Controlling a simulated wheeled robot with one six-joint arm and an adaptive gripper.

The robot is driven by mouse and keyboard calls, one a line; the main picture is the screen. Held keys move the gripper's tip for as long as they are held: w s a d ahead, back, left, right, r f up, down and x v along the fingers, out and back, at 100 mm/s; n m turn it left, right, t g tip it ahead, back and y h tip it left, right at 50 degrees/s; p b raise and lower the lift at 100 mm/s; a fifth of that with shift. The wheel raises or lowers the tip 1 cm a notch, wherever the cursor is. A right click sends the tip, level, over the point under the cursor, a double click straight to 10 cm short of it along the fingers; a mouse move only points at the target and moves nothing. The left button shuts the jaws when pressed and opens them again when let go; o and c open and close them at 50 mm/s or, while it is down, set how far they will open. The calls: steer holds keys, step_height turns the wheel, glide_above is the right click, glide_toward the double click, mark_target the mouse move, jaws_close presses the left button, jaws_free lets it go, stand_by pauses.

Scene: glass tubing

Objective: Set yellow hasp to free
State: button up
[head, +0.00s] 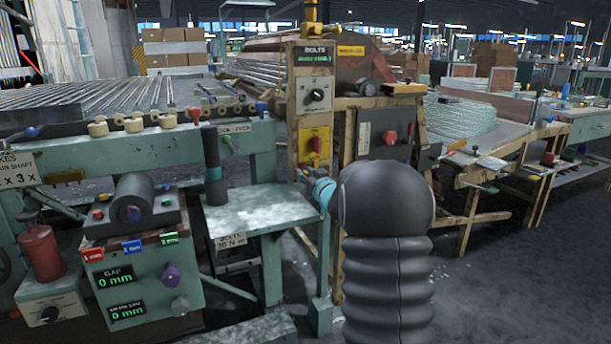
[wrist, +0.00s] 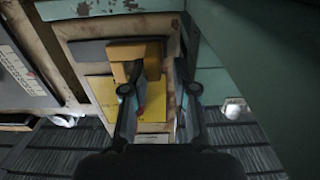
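A yellow-orange block-shaped part (wrist: 133,52), which looks like the yellow hasp, sits on a dark bar in the wrist view. Below it is a yellow plate (wrist: 103,92) with a red part partly hidden behind my left finger. My gripper (wrist: 159,72) is open, its two dark fingers apart. The left fingertip overlaps the lower right of the yellow part; I cannot tell if they touch. In the head view, a yellow panel (head: 307,155) with a red knob (head: 316,144) is on the cream post.
In the wrist view a green beam (wrist: 245,65) runs close along the right, and a panel with a scale (wrist: 22,70) is at the left. In the head view a green bench (head: 262,214) stands left of my arm, and a dark box with a red knob (head: 377,151) is behind it.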

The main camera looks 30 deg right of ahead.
steer(key=shift+o, duration=0.3)
steer(key=shift+a, duration=0.1)
steer(key=shift+d, duration=0.2)
steer(key=shift+s, duration=0.3)
steer(key=s, duration=1.1)
steer(key=shift+s+a, duration=0.2)
steer(key=shift+a, duration=0.15)
